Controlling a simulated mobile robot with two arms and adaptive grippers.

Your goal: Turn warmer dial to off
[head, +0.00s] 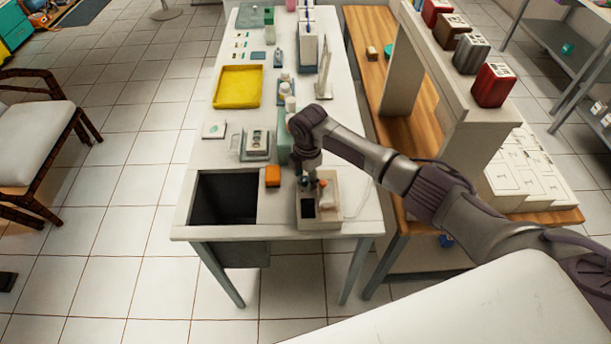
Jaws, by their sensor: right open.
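A small cream box-shaped device (332,217) stands at the near right end of the white table (363,222). It looks like the warmer; it has a dark square on its top left and a small orange-tan item on it. My right arm reaches in from the right, and my right gripper (310,183) points down over this device. The gripper is open, with its fingertips close to the device's top; whether they touch it I cannot tell. The dial is too small or hidden behind the gripper to make out. My left gripper is not in view.
An orange block (273,176) lies just left of the device, beside a dark rectangular opening (225,198) in the table. A grey device (256,146), a yellow tray (238,87) and several small bottles stand farther back. A wooden bench with a raised shelf (475,118) stands to the right.

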